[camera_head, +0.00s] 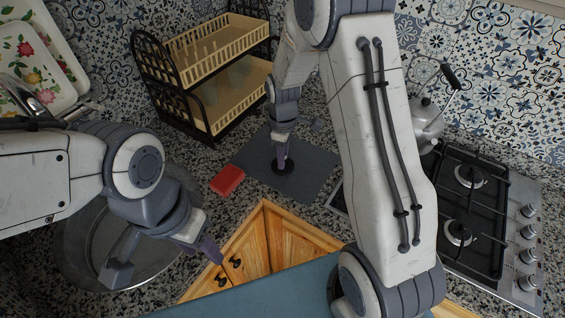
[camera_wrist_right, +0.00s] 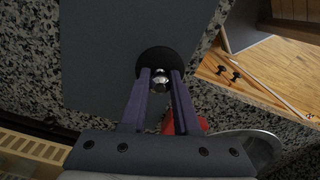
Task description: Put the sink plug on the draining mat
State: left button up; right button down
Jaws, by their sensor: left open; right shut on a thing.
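The sink plug (camera_head: 284,167) is a dark disc with a small metal knob, seen over the dark grey draining mat (camera_head: 310,177) in the head view. In the right wrist view the plug (camera_wrist_right: 153,60) lies against the mat (camera_wrist_right: 105,40), near its edge. My right gripper (camera_head: 281,153) is shut on the plug's knob, its purple fingers (camera_wrist_right: 161,77) either side of it. I cannot tell whether the plug touches the mat. My left gripper (camera_head: 165,262) is open and empty, over the sink (camera_head: 78,262) at the left.
A red sponge (camera_head: 227,180) lies just left of the mat. A two-tier dish rack (camera_head: 215,105) stands behind. A kettle (camera_head: 426,118) and gas hob (camera_head: 450,215) are at the right. Wooden cupboard doors (camera_head: 270,240) are below the counter.

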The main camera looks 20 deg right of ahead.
notch_tip(320, 180, down, 3)
jog(key=shift+f+p, duration=0.15)
jog(key=shift+p, duration=0.45)
jog(key=shift+f, duration=0.3)
jog(key=shift+f, duration=0.2)
jog(key=c, duration=0.6)
grip_release()
jog(key=shift+c, duration=0.2)
